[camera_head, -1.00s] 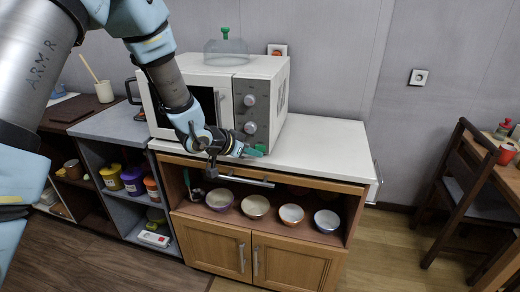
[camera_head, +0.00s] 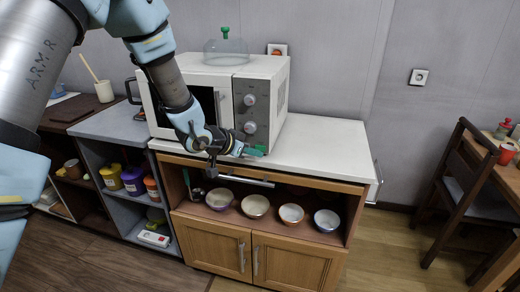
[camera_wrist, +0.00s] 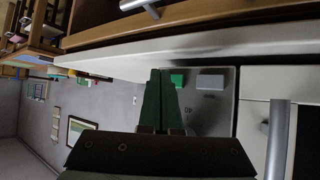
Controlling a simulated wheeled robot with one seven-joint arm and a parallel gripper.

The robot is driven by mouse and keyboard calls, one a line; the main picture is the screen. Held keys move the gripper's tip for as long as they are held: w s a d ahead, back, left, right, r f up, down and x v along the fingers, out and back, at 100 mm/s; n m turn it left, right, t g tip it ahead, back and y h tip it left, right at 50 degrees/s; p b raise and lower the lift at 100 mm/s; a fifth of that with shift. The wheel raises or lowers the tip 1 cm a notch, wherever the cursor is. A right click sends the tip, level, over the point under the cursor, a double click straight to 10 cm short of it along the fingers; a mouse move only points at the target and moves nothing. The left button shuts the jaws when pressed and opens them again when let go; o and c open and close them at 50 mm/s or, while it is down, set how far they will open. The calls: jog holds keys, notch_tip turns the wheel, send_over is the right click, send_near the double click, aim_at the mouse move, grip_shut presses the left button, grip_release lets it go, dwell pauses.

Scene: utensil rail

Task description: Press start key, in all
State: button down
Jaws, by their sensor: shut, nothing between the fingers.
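The white microwave (camera_head: 276,72) stands on the counter, with two round knobs on its grey control panel (camera_head: 251,98). In the wrist view the panel (camera_wrist: 205,110) shows a green key (camera_wrist: 177,80), which looks like the start key, beside a light grey key (camera_wrist: 210,81). My gripper (camera_head: 260,150) is shut and empty, with green fingers, in front of the lower part of the panel. In the wrist view its fingertips (camera_wrist: 156,72) are just left of the green key; I cannot tell whether they touch the panel. In the head view the keys are hidden or too small to make out.
The white countertop (camera_head: 325,145) is clear to the right of the microwave. A glass dome (camera_head: 226,48) sits on top of it. Below is an open shelf with several bowls (camera_head: 256,206) and a metal drawer handle (camera_head: 246,181) close under my gripper.

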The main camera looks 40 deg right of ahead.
jog(key=shift+w+d, duration=0.1)
dwell(0.7)
jog(key=shift+w+d, duration=0.1)
jog(key=shift+d, duration=0.15)
